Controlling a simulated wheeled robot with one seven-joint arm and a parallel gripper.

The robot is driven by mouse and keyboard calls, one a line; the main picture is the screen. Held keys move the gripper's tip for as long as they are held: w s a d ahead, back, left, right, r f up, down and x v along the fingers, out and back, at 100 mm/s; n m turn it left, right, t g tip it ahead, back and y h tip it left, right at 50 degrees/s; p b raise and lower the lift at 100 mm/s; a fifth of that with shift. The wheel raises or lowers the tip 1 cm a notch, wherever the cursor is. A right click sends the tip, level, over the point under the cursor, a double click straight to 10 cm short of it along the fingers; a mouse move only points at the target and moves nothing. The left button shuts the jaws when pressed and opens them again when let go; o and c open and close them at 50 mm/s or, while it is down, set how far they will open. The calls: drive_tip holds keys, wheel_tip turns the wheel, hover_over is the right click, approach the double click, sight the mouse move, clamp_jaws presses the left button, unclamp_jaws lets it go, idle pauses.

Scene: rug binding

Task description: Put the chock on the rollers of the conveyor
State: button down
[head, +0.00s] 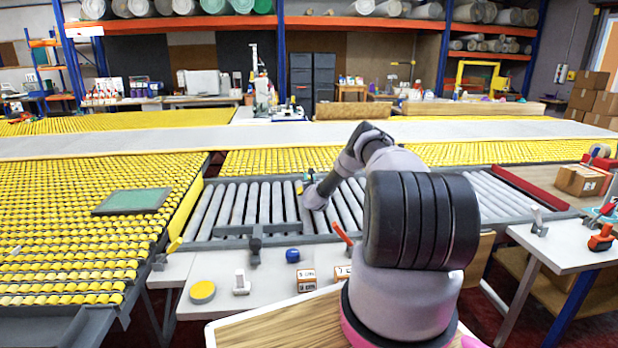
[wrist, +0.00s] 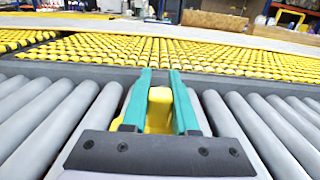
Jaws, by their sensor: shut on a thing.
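The yellow chock (wrist: 159,110) is between the two teal fingers of my gripper (wrist: 160,82) in the wrist view. The fingers press on its left and right sides and cover part of it. In the head view my gripper (head: 309,178) is small and is at the far side of the conveyor's grey rollers (head: 243,204). A bit of the chock (head: 299,187) shows there beside it. The rollers also show on both sides of my gripper in the wrist view (wrist: 60,105). I cannot tell whether the chock touches them.
Yellow roller tables lie left (head: 70,215) and beyond the conveyor. A green pad (head: 133,201) lies on the left one. The near bench holds a yellow disc (head: 202,291), a blue object (head: 292,255), small boxes (head: 307,280) and clamps. Rollers left of my gripper are bare.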

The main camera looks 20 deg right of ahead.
drive_tip(key=shift+f, duration=0.15)
drive_tip(key=c, duration=0.6)
unclamp_jaws()
drive_tip(key=shift+s, duration=0.1)
